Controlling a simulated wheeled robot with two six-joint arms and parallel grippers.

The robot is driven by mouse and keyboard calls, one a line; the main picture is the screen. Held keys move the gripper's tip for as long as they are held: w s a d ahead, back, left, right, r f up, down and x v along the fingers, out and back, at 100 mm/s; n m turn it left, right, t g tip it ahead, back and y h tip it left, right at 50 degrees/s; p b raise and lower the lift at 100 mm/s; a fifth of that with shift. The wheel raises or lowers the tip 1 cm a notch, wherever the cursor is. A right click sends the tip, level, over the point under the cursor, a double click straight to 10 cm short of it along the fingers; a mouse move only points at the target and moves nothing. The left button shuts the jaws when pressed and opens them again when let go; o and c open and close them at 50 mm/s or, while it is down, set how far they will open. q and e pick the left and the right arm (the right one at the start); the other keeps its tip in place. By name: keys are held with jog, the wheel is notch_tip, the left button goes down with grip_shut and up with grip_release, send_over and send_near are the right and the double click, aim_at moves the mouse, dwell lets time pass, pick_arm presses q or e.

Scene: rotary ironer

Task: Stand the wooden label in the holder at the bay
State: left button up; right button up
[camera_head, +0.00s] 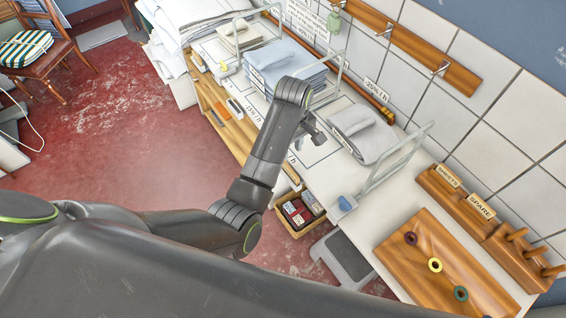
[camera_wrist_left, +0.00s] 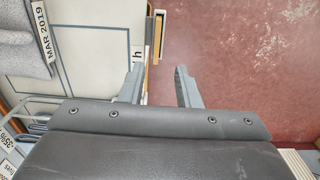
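Two wooden labels stand upright in a wooden rack at the right of the head view: one reads SHEETS (camera_head: 447,176), the other SPARE (camera_head: 481,206). My left gripper (camera_head: 309,138) is over the white worktop in front of an outlined empty bay, well left of the labels. In the left wrist view its two fingers (camera_wrist_left: 158,88) are apart with nothing between them. A small wooden piece with a pale face (camera_wrist_left: 158,36) sticks out at the worktop edge beyond the fingers; I cannot tell whether it is the holder. My right gripper is not in view.
Folded blue linen (camera_head: 286,65) and a grey folded cloth (camera_head: 362,131) lie in bays beside wire dividers (camera_head: 394,170). A wooden board with coloured rings (camera_head: 435,265) lies at the lower right. An open box (camera_head: 300,213) sits below the worktop edge.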

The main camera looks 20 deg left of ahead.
pick_arm(q)
jog(key=s+a+f+m, duration=0.2)
jog(key=s+a+f, duration=0.25)
jog(key=f, duration=0.55)
jog(key=s+a+f+m, duration=0.1)
jog(key=s+a+f, duration=0.2)
jog(key=s+f, duration=0.5)
jog(key=s+a+f+m, duration=0.2)
jog(key=s+a+f, duration=0.1)
jog(key=f, duration=0.9)
jog(key=s+a+f+m, duration=0.1)
jog(key=s+a+f, duration=0.2)
jog(key=s, duration=0.6)
jog(key=s+a+f+m, duration=0.2)
jog(key=s+a+f, duration=0.1)
jog(key=s, duration=0.7)
jog(key=s+a+f+m+t+y, duration=0.1)
jog(key=s+a+f, duration=0.3)
jog(key=s, duration=0.6)
jog(key=shift+s+f, duration=0.2)
jog(key=shift+f, duration=0.1)
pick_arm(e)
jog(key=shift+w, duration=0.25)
